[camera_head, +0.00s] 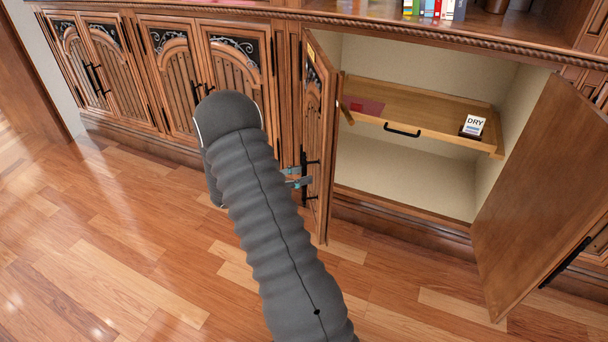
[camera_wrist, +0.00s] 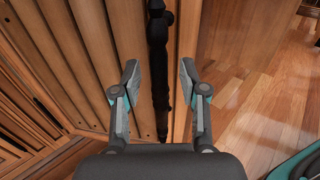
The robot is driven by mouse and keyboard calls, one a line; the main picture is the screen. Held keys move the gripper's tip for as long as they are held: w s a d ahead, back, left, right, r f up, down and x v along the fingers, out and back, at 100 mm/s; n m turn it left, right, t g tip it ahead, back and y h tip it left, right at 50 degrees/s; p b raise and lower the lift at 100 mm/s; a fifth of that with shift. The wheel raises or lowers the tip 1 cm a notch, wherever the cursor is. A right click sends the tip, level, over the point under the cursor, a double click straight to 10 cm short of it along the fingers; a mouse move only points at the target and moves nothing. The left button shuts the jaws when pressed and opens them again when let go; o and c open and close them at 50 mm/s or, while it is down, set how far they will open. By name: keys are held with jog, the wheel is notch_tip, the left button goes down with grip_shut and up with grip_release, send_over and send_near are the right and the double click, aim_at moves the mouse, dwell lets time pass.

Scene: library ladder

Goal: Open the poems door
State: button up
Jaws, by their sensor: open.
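A carved wooden door (camera_head: 318,110) on the left of the right-hand cabinet stands swung outward, seen nearly edge-on. A small pale tag near its top is too small to read, so I cannot tell which door is the poems door. A black bar handle (camera_wrist: 160,50) runs along this door's face in the wrist view. My gripper (camera_wrist: 159,73) is open, with one finger on each side of the handle. In the head view my gripper (camera_head: 298,178) is at the door's handle, partly hidden by my arm. I cannot tell whether the fingers touch the handle.
The cabinet's right door (camera_head: 548,190) also stands wide open. Inside is a wooden shelf board (camera_head: 440,118) with a black pull, a red flat item (camera_head: 363,106) and a "DRY" block (camera_head: 473,125). Closed carved doors (camera_head: 175,85) line the left. The wooden floor (camera_head: 120,250) in front is clear.

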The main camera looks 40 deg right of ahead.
jog(key=shift+s+d, duration=0.2)
jog(key=shift+d, duration=0.35)
grip_shut()
jog(key=shift+w+a, duration=0.1)
